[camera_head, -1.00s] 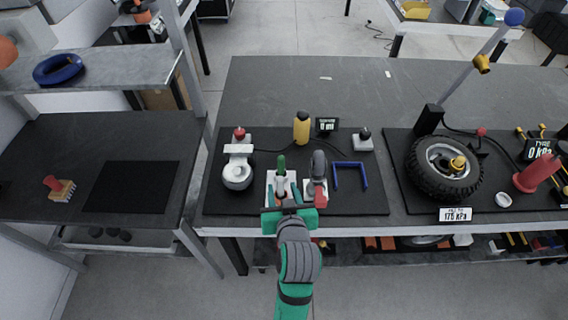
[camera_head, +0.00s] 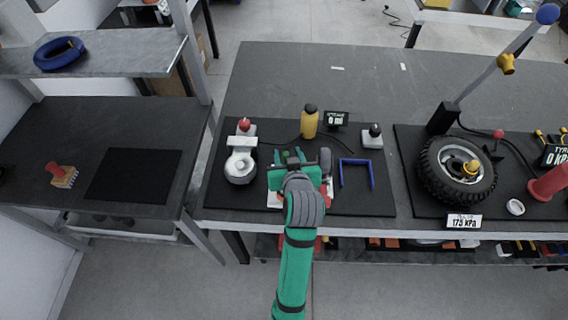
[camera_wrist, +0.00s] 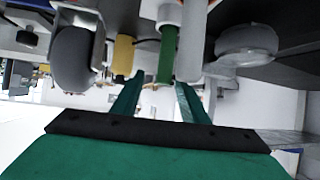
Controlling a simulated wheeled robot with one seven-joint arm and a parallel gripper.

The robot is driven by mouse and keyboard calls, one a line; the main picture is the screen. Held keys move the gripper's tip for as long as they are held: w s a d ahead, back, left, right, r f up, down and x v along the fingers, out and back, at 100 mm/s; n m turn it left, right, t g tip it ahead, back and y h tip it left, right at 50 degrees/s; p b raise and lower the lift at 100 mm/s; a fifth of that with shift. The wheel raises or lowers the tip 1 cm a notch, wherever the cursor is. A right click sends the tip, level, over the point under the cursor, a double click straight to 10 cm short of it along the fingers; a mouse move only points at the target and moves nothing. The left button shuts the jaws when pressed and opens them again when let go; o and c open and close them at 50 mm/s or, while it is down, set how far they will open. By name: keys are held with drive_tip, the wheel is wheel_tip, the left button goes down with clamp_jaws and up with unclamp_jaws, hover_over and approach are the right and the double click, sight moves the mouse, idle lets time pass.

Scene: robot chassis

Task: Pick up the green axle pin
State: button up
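The green axle pin (camera_wrist: 167,55) shows in the wrist view, attached to a pale fixture. It lies between the two green fingers of my gripper (camera_wrist: 158,84), near their tips. The fingers are apart, with gaps showing beside the pin, so the gripper is open; I cannot make out contact. In the head view my gripper (camera_head: 296,168) is over the front of the black mat and largely covers the pin's place.
A white-grey caster (camera_head: 240,165) stands left of my gripper. A yellow bottle (camera_head: 310,123) and a grey-knobbed box (camera_head: 372,137) stand behind. A blue U-shaped frame (camera_head: 356,174) lies to the right, then a tyre (camera_head: 457,170).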

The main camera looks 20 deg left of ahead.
drive_tip(key=x, duration=0.4)
drive_tip(key=shift+a+f, duration=0.25)
drive_tip(key=shift+a, duration=0.05)
drive_tip(key=shift+w+a+f, duration=0.2)
drive_tip(key=shift+w, duration=0.25)
